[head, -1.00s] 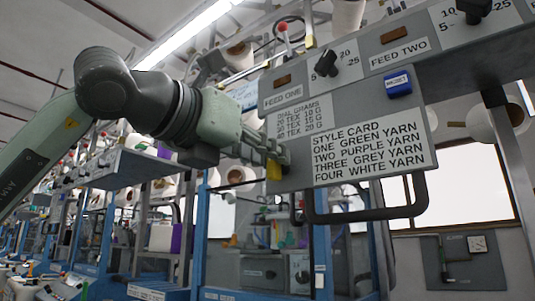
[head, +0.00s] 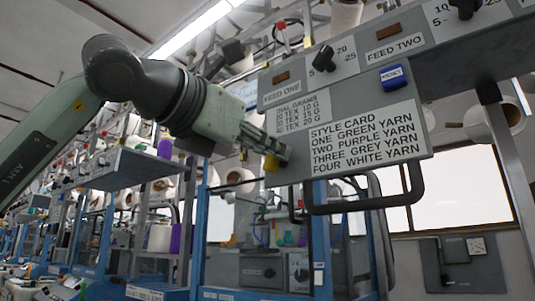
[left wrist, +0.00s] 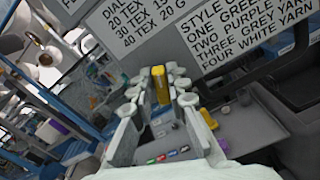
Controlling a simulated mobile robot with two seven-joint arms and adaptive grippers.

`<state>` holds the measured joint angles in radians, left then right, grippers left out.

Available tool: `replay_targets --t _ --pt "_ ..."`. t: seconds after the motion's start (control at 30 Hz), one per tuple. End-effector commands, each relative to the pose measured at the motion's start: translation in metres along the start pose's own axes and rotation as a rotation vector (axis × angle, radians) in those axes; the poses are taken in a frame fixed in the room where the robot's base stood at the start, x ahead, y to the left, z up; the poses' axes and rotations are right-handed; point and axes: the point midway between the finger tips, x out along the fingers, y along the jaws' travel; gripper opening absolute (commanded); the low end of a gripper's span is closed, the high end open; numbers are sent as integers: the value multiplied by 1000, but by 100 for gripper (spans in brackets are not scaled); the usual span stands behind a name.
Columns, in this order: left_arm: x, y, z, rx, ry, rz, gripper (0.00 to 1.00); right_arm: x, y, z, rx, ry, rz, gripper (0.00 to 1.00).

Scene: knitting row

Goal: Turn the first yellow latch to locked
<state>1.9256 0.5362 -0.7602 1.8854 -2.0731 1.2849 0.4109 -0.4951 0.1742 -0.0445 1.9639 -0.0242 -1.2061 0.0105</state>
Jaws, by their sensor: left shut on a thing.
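The yellow latch (head: 271,163) sits at the lower left edge of the grey control panel, below the dial grams label. In the left wrist view the latch (left wrist: 160,84) stands upright between the two fingers. My left gripper (head: 281,150) comes in from the left and is shut on the latch; its fingers hide part of it. The fingers also show in the left wrist view (left wrist: 160,100), one on each side of the latch. My right gripper is not in view.
The grey panel carries a style card (head: 366,139), a blue reset button (head: 393,76) and a black dial (head: 323,59). A dark bar handle (head: 368,203) hangs under the panel. Blue machine frames stand to the left, and a window is behind at right.

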Motion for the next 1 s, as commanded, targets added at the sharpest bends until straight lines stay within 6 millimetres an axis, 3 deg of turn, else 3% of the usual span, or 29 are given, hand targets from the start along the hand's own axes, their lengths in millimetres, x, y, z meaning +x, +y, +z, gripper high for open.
replay_targets --t 0.5,1.0 --pt "0 -6 -2 492 -1 1 0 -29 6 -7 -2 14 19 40" --pt "0 -9 -4 944 -1 1 0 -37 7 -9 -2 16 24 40"
